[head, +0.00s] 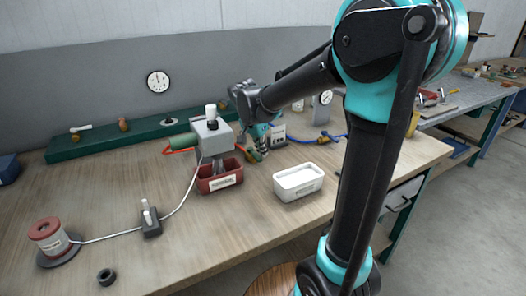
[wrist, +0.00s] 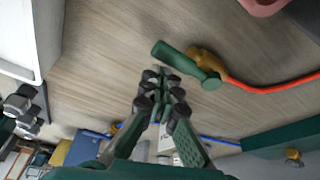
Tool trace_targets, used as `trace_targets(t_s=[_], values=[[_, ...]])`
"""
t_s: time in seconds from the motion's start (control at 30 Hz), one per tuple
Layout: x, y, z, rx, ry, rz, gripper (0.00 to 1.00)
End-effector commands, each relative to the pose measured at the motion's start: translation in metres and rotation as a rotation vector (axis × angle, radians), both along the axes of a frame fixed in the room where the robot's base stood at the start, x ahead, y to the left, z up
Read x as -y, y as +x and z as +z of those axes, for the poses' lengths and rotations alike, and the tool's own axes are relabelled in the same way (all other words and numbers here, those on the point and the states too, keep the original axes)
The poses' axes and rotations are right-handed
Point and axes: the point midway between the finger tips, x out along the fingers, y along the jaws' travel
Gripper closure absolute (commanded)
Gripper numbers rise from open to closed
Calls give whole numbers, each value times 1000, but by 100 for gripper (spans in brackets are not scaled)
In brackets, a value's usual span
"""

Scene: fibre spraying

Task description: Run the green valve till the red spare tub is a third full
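The red tub (head: 219,179), with a white label, sits under the nozzle of the grey spray unit (head: 212,137). Its inside is mostly hidden, and I cannot tell its fill level. A corner of it shows in the wrist view (wrist: 262,6). The green valve's handle (wrist: 188,65) sits on a brass-coloured body (wrist: 207,58) with an orange-red hose. In the head view the valve (head: 254,154) is partly hidden by my gripper (head: 262,145). In the wrist view my gripper (wrist: 161,76) has its fingertips together, empty, just beside the handle's near end; contact is unclear.
A white tub (head: 298,182) stands right of the red tub. A blue hose (head: 331,136) with a brass fitting lies behind. A red spool (head: 50,237), a small stand (head: 150,222) and a dark ring (head: 106,277) are at left. A green shelf (head: 140,134) runs along the back.

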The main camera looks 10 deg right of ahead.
Motion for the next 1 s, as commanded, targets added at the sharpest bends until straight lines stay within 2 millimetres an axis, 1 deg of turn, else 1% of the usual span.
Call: trace_targets(t_s=[0.03,0.23,0.37,0.47,0.6,0.7,0.8,1.0], values=[[-3,-2,-1,-5,5,3,100],[-3,-2,-1,-6,7,4,100],[1,0,-1,-6,7,3,100],[10,6,-1,-4,6,1,100],[30,19,-1,-3,4,2,100],[19,15,23,-3,3,9,100],[13,13,43,-3,2,8,100],[3,9,76,-1,2,7,100]])
